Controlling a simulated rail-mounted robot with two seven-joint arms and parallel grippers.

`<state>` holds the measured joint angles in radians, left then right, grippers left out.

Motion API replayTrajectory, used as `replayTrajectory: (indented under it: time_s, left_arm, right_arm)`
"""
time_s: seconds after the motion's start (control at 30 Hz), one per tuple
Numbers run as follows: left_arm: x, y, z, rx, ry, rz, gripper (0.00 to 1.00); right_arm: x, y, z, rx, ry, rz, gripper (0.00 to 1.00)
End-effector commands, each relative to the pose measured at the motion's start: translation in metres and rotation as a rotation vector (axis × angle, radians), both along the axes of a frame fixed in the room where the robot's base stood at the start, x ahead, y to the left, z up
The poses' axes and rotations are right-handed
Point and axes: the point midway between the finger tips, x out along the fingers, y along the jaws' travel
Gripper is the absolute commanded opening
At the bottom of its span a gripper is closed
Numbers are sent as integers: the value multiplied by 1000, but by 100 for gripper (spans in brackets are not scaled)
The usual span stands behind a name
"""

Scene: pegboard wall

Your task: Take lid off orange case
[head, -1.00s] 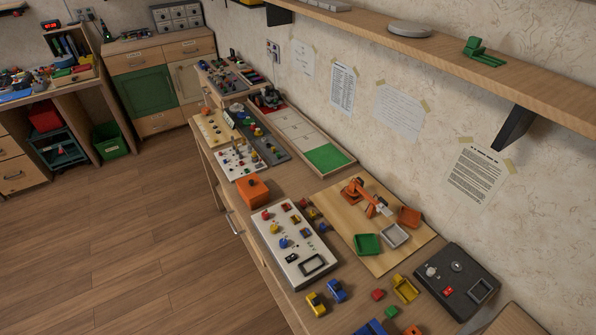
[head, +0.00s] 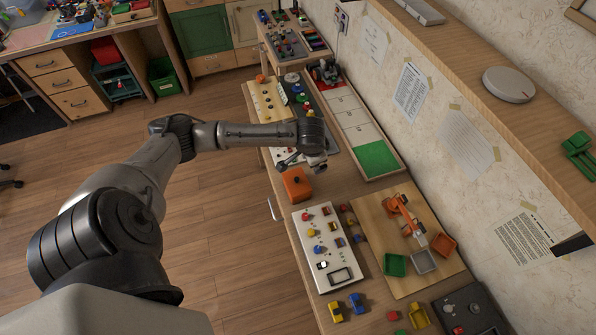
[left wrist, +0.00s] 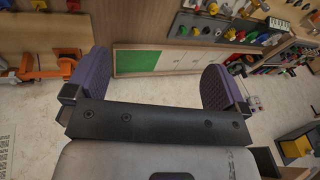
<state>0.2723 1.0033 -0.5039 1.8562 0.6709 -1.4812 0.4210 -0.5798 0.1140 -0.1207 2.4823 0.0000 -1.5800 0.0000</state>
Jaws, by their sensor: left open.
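The orange case (head: 297,186) is a small orange box with a dark knob on top. It stands on the workbench near its front edge, just behind the white panel in the head view. Its lid appears to be on. My left gripper (head: 303,165) is just beyond and above the case in the head view, apart from its knob as far as I can tell. In the left wrist view the left gripper (left wrist: 153,82) is open, with nothing between its purple fingers. I cannot pick out the case in that view. My right gripper is not in view.
A white panel with knobs (head: 318,250) lies just in front of the case. A wooden board (head: 392,282) with an orange crane (head: 402,211) lies to the right. A tray with a green section (head: 377,160) runs along the wall. A shelf (head: 455,60) overhangs the right side.

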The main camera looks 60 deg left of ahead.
Motion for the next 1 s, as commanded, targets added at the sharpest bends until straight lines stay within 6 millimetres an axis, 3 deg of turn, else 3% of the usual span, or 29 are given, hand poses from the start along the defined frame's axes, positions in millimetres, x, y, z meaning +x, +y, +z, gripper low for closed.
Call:
replayTrajectory:
  time_s: [0.03,0.13,0.3,0.43,0.7,1.0]
  left_arm:
    - [-5,26,0,-49,40,156,100]
    - [-17,50,-14,-175,85,481,100]
    - [-29,60,-28,-336,118,958,100]
    - [-31,57,-32,-407,126,1218,100]
    - [-30,53,-39,-450,116,1460,100]
    - [-31,46,-87,-454,114,1482,100]
  right_arm:
    - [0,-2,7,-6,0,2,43]
    - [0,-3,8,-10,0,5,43]
    - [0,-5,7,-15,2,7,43]
    - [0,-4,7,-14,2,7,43]
    - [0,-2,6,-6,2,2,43]
    - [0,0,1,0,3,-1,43]
